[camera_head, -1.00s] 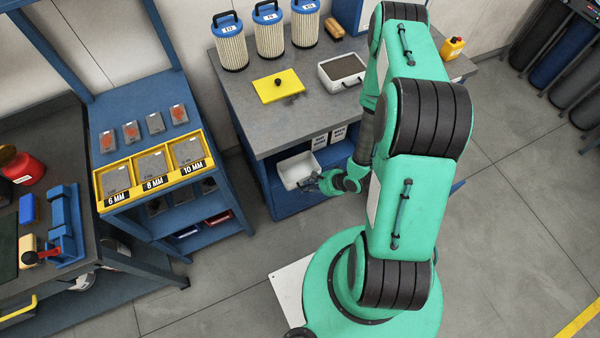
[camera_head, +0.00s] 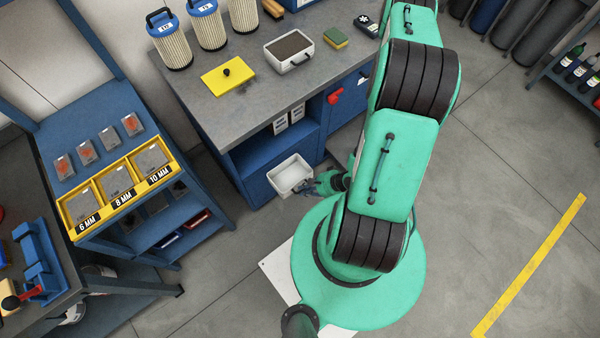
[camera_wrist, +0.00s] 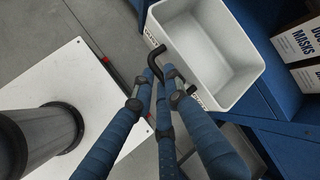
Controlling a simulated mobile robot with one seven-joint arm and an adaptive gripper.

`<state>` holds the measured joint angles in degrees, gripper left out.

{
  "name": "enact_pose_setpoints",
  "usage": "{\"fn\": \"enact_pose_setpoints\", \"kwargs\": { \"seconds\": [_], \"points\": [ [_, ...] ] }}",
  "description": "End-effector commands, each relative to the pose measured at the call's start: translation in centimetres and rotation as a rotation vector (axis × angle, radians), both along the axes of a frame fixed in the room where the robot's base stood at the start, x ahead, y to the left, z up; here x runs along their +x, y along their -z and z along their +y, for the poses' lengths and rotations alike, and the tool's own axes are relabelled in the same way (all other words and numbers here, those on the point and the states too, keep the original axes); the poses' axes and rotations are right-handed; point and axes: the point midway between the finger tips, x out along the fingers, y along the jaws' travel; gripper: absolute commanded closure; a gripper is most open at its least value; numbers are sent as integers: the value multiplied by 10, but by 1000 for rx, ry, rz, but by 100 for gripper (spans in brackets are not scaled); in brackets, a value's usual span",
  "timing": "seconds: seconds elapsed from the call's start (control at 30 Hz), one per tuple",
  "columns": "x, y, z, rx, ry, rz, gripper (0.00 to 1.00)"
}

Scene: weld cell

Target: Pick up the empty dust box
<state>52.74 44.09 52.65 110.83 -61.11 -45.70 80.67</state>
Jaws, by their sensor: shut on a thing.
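The empty dust box (camera_head: 291,174) is an open white bin at the front of the blue bench's lower shelf. In the wrist view the box (camera_wrist: 208,42) fills the upper right, its inside bare, with a black handle (camera_wrist: 152,62) on its near side. My gripper (camera_head: 318,186) is at the box's right side in the head view. In the wrist view my gripper (camera_wrist: 162,84) has its blue fingers closed together at the handle. The fingers hide part of the handle. I cannot tell whether the box is clear of the shelf.
A second white box (camera_head: 297,65) full of dark dust stands on the bench top by a yellow lid (camera_head: 217,82) and filter cartridges (camera_head: 207,30). Boxes labelled masks (camera_wrist: 298,40) sit close right of the held box. Open floor (camera_head: 480,220) lies right.

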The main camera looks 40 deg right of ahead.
Motion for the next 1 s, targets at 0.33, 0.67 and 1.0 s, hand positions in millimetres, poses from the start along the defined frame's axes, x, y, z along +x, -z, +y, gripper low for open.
{"fn": "enact_pose_setpoints", "kwargs": {
  "seconds": [0.33, 0.67, 1.0],
  "points": [
    [-12, 0, -2, 0, 0, 0, 100],
    [-12, 0, -2, 0, 0, 0, 100],
    [-12, 0, -2, 0, 0, 0, 100]
  ]
}}
